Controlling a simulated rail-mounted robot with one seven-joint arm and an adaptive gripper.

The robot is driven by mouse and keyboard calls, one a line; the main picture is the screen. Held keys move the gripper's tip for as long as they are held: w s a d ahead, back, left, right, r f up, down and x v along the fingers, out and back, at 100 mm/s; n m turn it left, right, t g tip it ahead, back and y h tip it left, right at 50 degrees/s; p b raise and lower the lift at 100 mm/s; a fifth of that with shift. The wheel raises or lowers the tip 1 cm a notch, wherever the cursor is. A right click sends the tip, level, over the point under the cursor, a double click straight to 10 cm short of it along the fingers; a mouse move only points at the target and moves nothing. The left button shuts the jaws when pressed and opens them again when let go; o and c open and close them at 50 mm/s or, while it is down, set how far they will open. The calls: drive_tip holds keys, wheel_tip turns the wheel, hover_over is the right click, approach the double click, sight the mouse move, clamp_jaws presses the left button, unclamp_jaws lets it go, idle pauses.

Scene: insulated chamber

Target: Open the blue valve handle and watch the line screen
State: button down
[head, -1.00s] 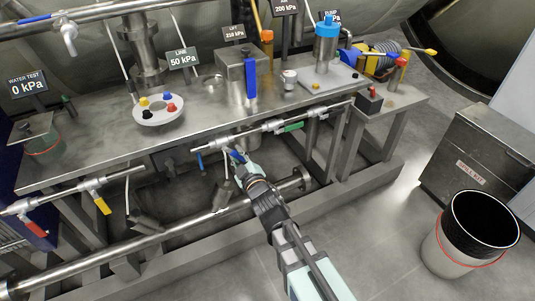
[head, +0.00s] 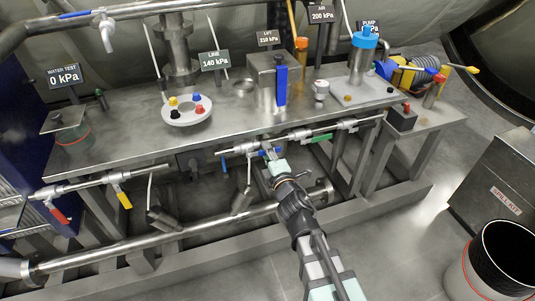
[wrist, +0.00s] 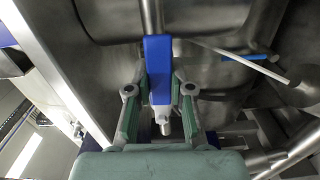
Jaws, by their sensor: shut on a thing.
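The blue valve handle (head: 264,153) sits on the pipe under the front edge of the bench, largely hidden by my gripper (head: 272,158) in the head view. In the wrist view the blue handle (wrist: 158,68) runs between the two green-padded fingers of my gripper (wrist: 158,100), which is shut on it. The line screen (head: 214,61) stands at the back of the bench and reads 140 kPa.
Other screens show 0 kPa at the water test (head: 65,76) and 210 kPa at the lift (head: 267,38). Red (head: 60,215), yellow (head: 123,199) and green (head: 322,138) handles sit on nearby pipes. A long lower pipe (head: 110,250) runs below. A bin (head: 495,265) stands right.

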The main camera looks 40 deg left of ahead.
drive_tip(key=shift+w+a+r+n, duration=0.1)
drive_tip(key=shift+a+r+n, duration=0.05)
drive_tip(key=shift+r+n, duration=0.2)
idle(0.3)
drive_tip(key=c, duration=1.1)
unclamp_jaws()
drive_tip(key=shift+o, duration=0.5)
drive_tip(key=shift+f, duration=0.1)
drive_tip(key=shift+f, duration=0.1)
